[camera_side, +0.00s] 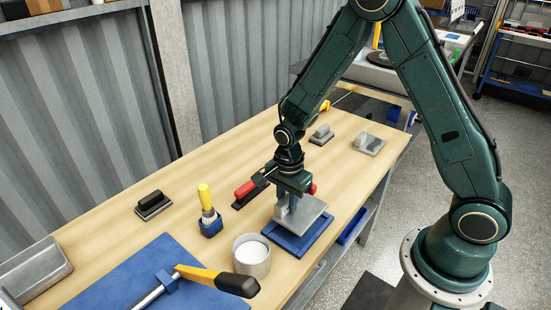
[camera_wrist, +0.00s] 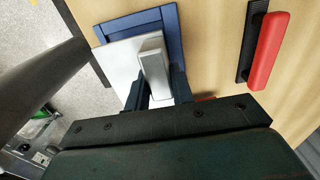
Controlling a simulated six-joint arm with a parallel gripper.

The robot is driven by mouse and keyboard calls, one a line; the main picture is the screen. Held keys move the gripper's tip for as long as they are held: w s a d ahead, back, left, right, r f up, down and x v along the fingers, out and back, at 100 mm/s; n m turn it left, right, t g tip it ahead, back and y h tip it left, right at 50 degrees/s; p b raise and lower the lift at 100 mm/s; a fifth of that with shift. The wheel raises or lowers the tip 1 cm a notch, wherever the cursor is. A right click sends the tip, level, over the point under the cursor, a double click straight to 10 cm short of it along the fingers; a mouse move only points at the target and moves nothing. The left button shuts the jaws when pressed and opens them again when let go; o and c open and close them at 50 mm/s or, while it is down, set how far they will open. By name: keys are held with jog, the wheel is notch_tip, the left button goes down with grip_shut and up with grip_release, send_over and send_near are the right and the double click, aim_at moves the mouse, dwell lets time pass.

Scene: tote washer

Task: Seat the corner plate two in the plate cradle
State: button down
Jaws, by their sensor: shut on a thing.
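A grey corner plate (camera_side: 308,217) with an upright block-shaped grip (camera_wrist: 153,62) is held in my gripper (camera_side: 287,203). In the wrist view, the two fingers of my gripper (camera_wrist: 158,88) are shut on the sides of that grip. The blue plate cradle (camera_side: 298,246) lies on the bench directly under the plate. In the wrist view the plate (camera_wrist: 118,62) covers much of the cradle (camera_wrist: 172,22) and sits off towards the left, with blue rim showing along the top and right. I cannot tell whether plate and cradle touch.
A red-handled tool (camera_wrist: 268,40) lies close beside the cradle. A white-filled cup (camera_side: 252,257), a yellow-handled brush in a blue holder (camera_side: 210,223) and a black-handled block (camera_side: 153,205) stand nearby. Two grey pieces (camera_side: 321,134) (camera_side: 369,144) lie farther back. A blue mat (camera_side: 140,270) is in front.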

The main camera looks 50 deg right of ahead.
aim_at(287, 213)
jog(key=shift+f, duration=0.75)
jog(key=shift+f, duration=1.95)
dwell(2.1)
jog(key=c, duration=0.6)
grip_release()
jog(key=shift+r, duration=0.2)
jog(key=shift+r, duration=4.3)
